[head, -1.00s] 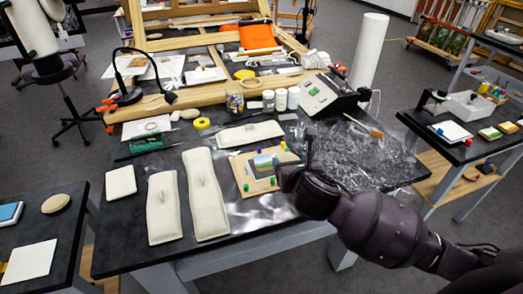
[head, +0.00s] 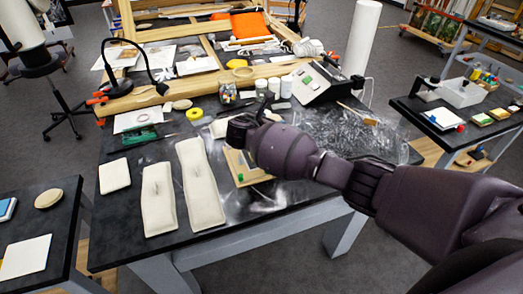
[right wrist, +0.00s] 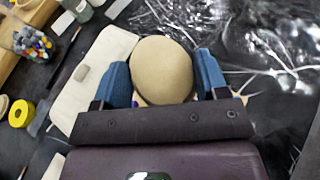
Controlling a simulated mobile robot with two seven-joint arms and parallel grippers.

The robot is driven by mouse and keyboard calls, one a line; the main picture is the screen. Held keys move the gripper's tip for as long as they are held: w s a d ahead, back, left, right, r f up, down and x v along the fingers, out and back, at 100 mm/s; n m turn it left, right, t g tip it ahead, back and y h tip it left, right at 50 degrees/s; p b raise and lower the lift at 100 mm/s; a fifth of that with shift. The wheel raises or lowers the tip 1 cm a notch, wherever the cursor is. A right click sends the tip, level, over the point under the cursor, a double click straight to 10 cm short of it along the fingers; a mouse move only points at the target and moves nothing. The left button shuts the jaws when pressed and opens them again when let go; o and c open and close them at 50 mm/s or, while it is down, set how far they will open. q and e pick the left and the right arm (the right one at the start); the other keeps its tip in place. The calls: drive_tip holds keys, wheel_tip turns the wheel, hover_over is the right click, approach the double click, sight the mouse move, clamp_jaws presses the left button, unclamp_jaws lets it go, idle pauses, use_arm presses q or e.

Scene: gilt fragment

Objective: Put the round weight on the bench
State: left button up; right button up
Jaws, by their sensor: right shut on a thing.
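The round weight (right wrist: 162,72), a plain beige disc, sits between the two blue fingers of my right gripper (right wrist: 163,84) in the right wrist view. The gripper is shut on it. In the head view my right gripper (head: 242,127) is over the middle of the black-topped bench (head: 268,198), and the weight is hidden there by the gripper and arm. I cannot tell how high the weight is above the bench. My left gripper is not in view.
Long beige weights (head: 202,180) lie at the bench's front left. A painting board (head: 240,168) is partly under my arm. Jars (head: 227,92), yellow tape (head: 194,114) and a grey device (head: 316,82) stand behind. Another beige disc (head: 48,198) lies on the left table.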

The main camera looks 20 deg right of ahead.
drive_tip(key=shift+w+a+r+m+g+h, duration=0.15)
drive_tip(key=shift+w+r+m+g+h, duration=0.1)
drive_tip(key=shift+w+m+g, duration=0.15)
drive_tip(key=shift+w+a+r+m+g+h, duration=0.15)
drive_tip(key=shift+w+m+g+h, duration=0.1)
drive_tip(key=shift+w+m+g, duration=0.15)
drive_tip(key=shift+w+a+r+m+g+h, duration=0.15)
drive_tip(key=shift+w+r+m+g+h, duration=0.3)
drive_tip(key=shift+m+g, duration=0.4)
drive_tip(key=shift+s+a+r+m+g+h, duration=0.15)
drive_tip(key=shift+a+r+m+g, duration=0.2)
drive_tip(key=shift+r+m+g, duration=0.5)
drive_tip(key=shift+s+a+r+m+g+h, duration=0.15)
drive_tip(key=shift+a+r+m+g, duration=0.15)
drive_tip(key=shift+r+m+g, duration=0.5)
drive_tip(key=shift+s+a+r+m+g+h, duration=0.15)
drive_tip(key=shift+a+r+m+g, duration=0.2)
drive_tip(key=shift+r+m+g, duration=0.45)
drive_tip(key=shift+s+r+g, duration=0.2)
drive_tip(key=shift+r+g, duration=0.2)
drive_tip(key=shift+r, duration=0.05)
drive_tip(key=shift+s+a+r+m+g, duration=0.2)
drive_tip(key=shift+a+r+m+g, duration=0.1)
drive_tip(key=shift+r+g, duration=0.15)
drive_tip(key=shift+s+r, duration=0.1)
drive_tip(key=shift+r, duration=0.1)
